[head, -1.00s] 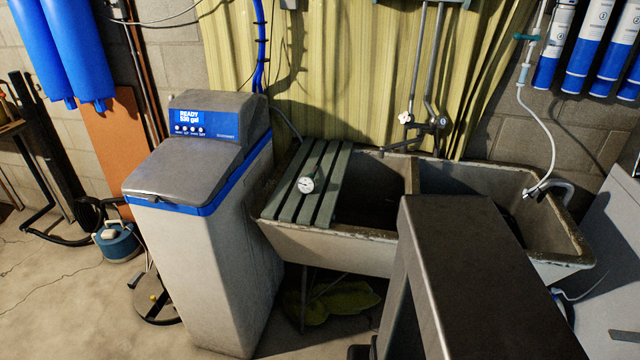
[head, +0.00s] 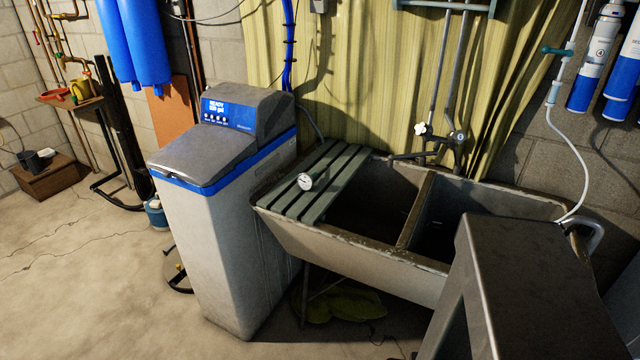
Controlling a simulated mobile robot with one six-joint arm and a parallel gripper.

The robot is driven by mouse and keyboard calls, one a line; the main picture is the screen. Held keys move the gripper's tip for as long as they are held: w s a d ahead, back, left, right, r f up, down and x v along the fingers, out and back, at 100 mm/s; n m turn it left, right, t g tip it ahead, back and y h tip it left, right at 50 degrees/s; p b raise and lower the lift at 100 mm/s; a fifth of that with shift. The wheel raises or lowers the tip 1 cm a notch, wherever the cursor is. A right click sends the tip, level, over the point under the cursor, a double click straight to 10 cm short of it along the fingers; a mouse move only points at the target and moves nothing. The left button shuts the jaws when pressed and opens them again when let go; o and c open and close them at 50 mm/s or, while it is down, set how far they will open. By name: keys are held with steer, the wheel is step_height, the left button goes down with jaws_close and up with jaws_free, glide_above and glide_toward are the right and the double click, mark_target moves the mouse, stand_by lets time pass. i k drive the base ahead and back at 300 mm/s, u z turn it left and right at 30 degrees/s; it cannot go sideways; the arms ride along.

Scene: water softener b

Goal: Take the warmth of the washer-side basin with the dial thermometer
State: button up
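The dial thermometer (head: 306,181), with a round white face, lies on the green slatted board (head: 335,185) across the left end of the twin sink. The sink's left basin (head: 372,212) is partly covered by the board. A grey hooked hose (head: 597,232) hangs at the right basin's far right end. My gripper is not in view.
A water softener (head: 225,235) with a blue display stands close left of the sink. Taps (head: 440,136) project over the sink from the back wall. White-and-blue filters (head: 595,75) hang at upper right. Open concrete floor (head: 80,270) lies at left.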

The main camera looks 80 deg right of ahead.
mark_target(316, 174)
steer(key=k, duration=0.85)
